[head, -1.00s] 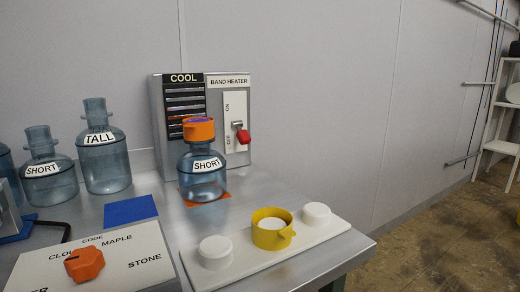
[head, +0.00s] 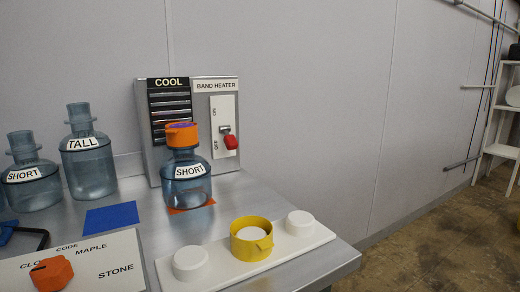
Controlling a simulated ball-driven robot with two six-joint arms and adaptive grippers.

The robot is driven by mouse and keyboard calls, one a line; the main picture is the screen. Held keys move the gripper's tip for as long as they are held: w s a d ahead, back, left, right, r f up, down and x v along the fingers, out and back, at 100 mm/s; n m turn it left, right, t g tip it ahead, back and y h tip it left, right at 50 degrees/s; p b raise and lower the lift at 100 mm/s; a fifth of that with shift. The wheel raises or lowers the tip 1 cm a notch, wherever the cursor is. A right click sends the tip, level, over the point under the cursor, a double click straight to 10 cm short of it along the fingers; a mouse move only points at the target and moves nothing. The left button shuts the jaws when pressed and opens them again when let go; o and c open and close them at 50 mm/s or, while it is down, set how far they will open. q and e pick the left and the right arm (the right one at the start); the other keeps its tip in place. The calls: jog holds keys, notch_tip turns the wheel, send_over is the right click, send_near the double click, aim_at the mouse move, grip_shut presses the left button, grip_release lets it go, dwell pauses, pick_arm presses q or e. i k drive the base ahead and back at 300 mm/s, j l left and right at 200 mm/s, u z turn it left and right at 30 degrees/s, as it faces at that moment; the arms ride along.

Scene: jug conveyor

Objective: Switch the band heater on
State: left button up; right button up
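The band heater panel (head: 203,150) is a grey box at the back of the metal table, with a label reading BAND HEATER. Its switch has a red knob (head: 231,143) on a short lever. The lever sits low on the white plate, nearer the OFF mark than the ON mark above. The left half of the box has a dark COOL grille (head: 170,105). A short blue jug (head: 185,186) with an orange cap stands on an orange patch in front of the box. Neither gripper is in view.
A white strip (head: 215,265) with white knobs and a yellow ring (head: 251,240) lies at the table's front right. A tall jug (head: 88,160) and a short jug (head: 30,180) stand left. A code panel with an orange dial (head: 51,274) is at front left.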

aim_at(231, 143)
jog(key=i+l+u, duration=0.2)
jog(key=l, duration=0.2)
jog(key=i+l+u, duration=0.2)
jog(key=l, duration=0.2)
jog(key=l+u, duration=0.2)
jog(key=l, duration=0.2)
jog(key=l+u, duration=0.25)
jog(key=l, duration=0.2)
